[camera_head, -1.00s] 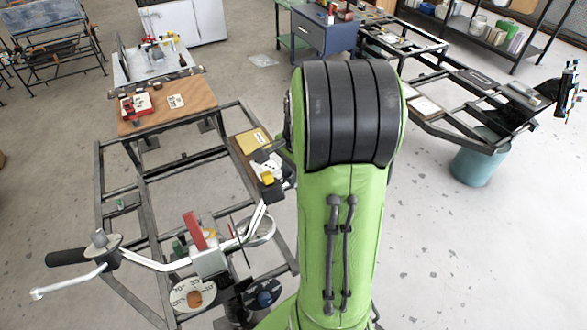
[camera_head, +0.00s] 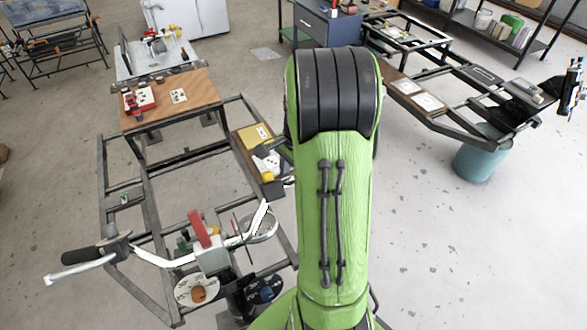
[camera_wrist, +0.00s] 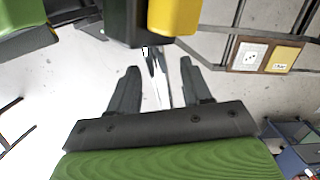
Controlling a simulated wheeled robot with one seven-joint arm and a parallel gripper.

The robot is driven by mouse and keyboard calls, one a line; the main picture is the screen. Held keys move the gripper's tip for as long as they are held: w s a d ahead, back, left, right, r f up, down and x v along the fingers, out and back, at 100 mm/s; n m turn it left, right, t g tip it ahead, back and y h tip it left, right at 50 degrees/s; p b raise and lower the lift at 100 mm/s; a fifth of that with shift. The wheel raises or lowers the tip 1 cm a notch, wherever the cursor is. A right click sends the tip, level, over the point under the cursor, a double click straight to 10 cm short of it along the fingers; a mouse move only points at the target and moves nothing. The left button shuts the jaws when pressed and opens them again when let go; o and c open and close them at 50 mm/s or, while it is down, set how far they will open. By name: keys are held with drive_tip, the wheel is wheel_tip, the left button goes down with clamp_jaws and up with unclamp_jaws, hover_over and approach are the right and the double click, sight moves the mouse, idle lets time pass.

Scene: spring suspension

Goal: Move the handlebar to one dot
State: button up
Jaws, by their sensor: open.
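The handlebar (camera_head: 150,256) is a white metal tube with a black grip and a brake lever at its left end. It sits in a grey clamp (camera_head: 212,258) with a red lever. A white card with black dots (camera_head: 179,96) lies on the brown table. In the wrist view my gripper (camera_wrist: 160,67) is open, and a thin shiny strip, possibly the handlebar, shows between its fingers. A dotted white card (camera_wrist: 252,54) is at upper right.
A yellow part (camera_wrist: 174,15) on a dark block is close beyond my fingers. A dark metal frame (camera_head: 150,215) surrounds the clamp. The brown table (camera_head: 195,110) is behind it, and a teal bin (camera_head: 475,165) stands at right. The floor at lower right is clear.

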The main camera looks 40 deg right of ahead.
wheel_tip(320, 180, up, 16)
drive_tip(key=d+p, duration=0.1)
drive_tip(key=p, duration=0.2)
drive_tip(key=shift+s+d+f, duration=0.2)
drive_tip(key=shift+s, duration=0.15)
drive_tip(key=s+a+r+n+t, duration=0.25)
drive_tip(key=a+n, duration=0.45)
drive_tip(key=a, duration=0.5)
drive_tip(key=s+a+f+n+t+h+b, duration=0.1)
drive_tip(key=s+a+f+n+t, duration=0.1)
drive_tip(key=s+a+n, duration=0.7)
drive_tip(key=n, duration=0.2)
drive_tip(key=shift+s+a+f+n, duration=0.15)
drive_tip(key=shift+f+n, duration=0.05)
drive_tip(key=shift+n, duration=0.1)
drive_tip(key=shift+t, duration=0.25)
